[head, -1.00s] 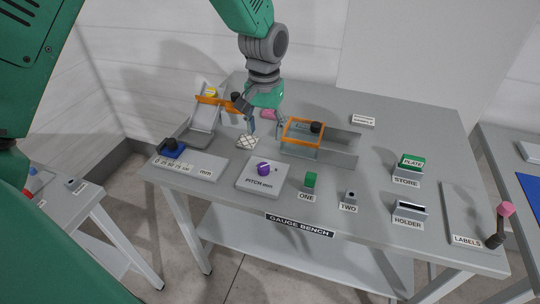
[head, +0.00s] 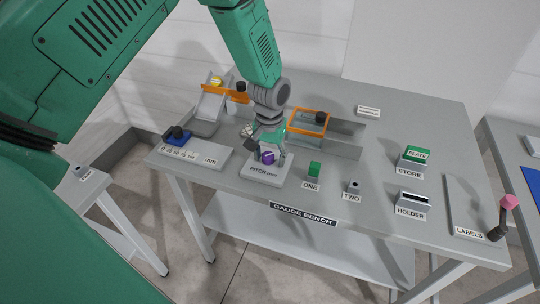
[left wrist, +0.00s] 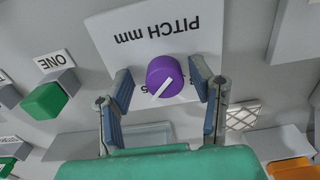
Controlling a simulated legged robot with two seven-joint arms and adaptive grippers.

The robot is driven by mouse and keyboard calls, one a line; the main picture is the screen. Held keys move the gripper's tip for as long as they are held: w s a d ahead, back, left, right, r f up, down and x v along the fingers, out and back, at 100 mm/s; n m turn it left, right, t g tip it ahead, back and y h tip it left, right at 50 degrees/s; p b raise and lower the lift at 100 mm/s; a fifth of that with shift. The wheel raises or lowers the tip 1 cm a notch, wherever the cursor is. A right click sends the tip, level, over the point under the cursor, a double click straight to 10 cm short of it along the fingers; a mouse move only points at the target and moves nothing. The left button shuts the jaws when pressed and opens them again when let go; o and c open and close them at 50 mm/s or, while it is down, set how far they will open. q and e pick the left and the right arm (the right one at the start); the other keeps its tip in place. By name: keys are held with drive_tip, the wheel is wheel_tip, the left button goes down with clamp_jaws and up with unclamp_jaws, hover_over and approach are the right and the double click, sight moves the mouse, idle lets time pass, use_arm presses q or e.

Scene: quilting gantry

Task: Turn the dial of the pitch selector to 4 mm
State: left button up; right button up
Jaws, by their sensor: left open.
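The pitch selector is a pale plate marked "PITCH mm" (head: 264,175) with a purple dial (head: 268,158), near the bench's front left. In the left wrist view the purple dial (left wrist: 166,77) has a white pointer line slanting toward the lower left of the picture. My left gripper (head: 268,156) is over the selector, pointing down. In the left wrist view the left gripper's fingers (left wrist: 162,85) are open, one on each side of the dial, with gaps to it. The scale numbers are mostly hidden by the dial and fingers. My right gripper is not in view.
A green block (head: 314,169) at ONE and a holder at TWO (head: 353,187) stand right of the selector. A slide scale with a blue slider (head: 178,138) lies left. An orange frame (head: 310,121) stands behind. The PLATE block (head: 416,154) is farther right.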

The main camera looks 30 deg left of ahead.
use_arm(q)
drive_tip(key=c, duration=0.7)
drive_tip(key=shift+a, duration=0.15)
clamp_jaws()
drive_tip(key=shift+a, duration=0.15)
drive_tip(key=shift+n+p, duration=0.35)
drive_tip(key=shift+n, duration=0.35)
drive_tip(key=n+p, duration=0.1)
drive_tip(key=n, duration=0.2)
drive_tip(key=shift+r, duration=0.1)
drive_tip(key=shift+n+p, duration=0.75)
drive_tip(key=shift+n, duration=1.45)
